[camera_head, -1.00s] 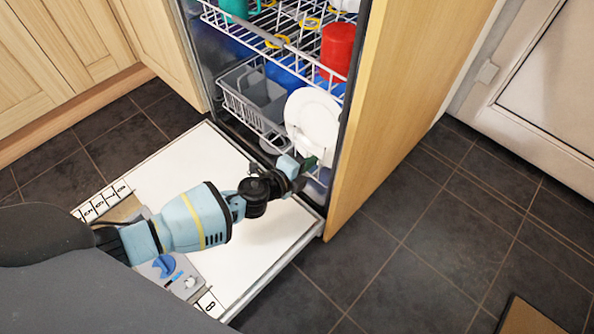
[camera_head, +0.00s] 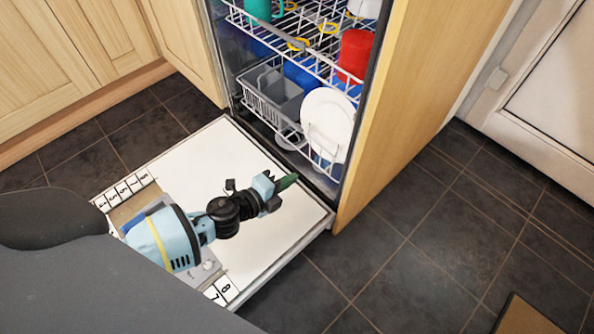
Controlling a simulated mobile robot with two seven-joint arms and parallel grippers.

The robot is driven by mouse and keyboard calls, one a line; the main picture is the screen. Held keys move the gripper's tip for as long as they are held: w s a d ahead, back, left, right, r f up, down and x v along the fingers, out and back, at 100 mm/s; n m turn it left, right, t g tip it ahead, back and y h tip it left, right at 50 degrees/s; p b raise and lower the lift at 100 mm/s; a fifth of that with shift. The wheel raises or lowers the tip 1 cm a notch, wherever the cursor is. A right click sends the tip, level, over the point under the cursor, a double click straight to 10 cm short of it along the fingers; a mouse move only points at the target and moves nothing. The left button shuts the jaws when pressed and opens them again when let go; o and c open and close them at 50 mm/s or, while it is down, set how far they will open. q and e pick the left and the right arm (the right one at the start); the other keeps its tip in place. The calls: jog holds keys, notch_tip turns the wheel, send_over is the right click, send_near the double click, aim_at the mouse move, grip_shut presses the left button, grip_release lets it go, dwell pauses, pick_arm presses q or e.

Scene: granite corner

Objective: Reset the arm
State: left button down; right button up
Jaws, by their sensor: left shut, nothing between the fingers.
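My left gripper (camera_head: 286,182) is over the white inner face of the open dishwasher door (camera_head: 190,160), just in front of the racks. Its fingers are together with nothing between them. My left arm comes in from the lower left, above the door. A white plate (camera_head: 327,122) stands upright in the lower rack (camera_head: 270,117), apart from the gripper. My right gripper is not in the view.
A grey cutlery basket (camera_head: 278,95) is in the lower rack. A wooden panel (camera_head: 405,90) stands right of the racks.

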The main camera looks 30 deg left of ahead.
pick_arm(q)
jog(key=shift+s+a+r, duration=0.1)
jog(key=shift+s+a, duration=0.05)
jog(key=shift+s, duration=0.15)
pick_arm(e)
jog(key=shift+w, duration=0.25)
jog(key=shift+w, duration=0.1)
